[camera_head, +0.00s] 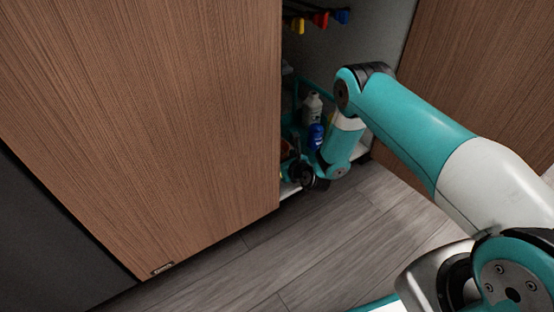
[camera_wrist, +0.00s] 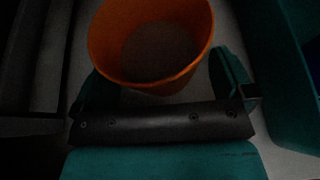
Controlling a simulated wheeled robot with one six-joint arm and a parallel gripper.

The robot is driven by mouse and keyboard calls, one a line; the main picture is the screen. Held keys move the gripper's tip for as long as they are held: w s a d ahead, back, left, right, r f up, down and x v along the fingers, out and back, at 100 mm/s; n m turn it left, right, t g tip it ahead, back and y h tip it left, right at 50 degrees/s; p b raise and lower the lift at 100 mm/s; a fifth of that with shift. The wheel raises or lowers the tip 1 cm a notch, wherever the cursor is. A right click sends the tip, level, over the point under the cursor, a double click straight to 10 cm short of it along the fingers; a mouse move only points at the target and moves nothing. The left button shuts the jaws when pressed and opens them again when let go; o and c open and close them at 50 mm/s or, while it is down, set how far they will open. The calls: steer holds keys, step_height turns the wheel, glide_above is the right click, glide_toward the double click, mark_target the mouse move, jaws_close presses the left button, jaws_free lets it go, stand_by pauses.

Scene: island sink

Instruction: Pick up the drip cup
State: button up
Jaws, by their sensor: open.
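An orange cup (camera_wrist: 152,48), which I take as the drip cup, fills the upper middle of the wrist view. It is open at the top and its inside looks empty. My gripper (camera_wrist: 162,76) is open, with one teal finger on each side of the cup's near part. I cannot tell whether either finger touches the cup. In the head view, my arm reaches into the open cabinet. A small orange patch (camera_head: 287,148) shows beside the wooden door's edge, probably the same cup.
The wooden cabinet door (camera_head: 150,100) stands at the left of the cabinet opening. A white bottle (camera_head: 311,107) and a blue item (camera_head: 316,136) stand inside, close to my arm. Red, yellow and blue valve handles (camera_head: 320,19) are above. A teal wall (camera_wrist: 285,70) is right of the cup.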

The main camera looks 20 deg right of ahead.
steer(key=shift+c, duration=0.5)
steer(key=c, duration=0.7)
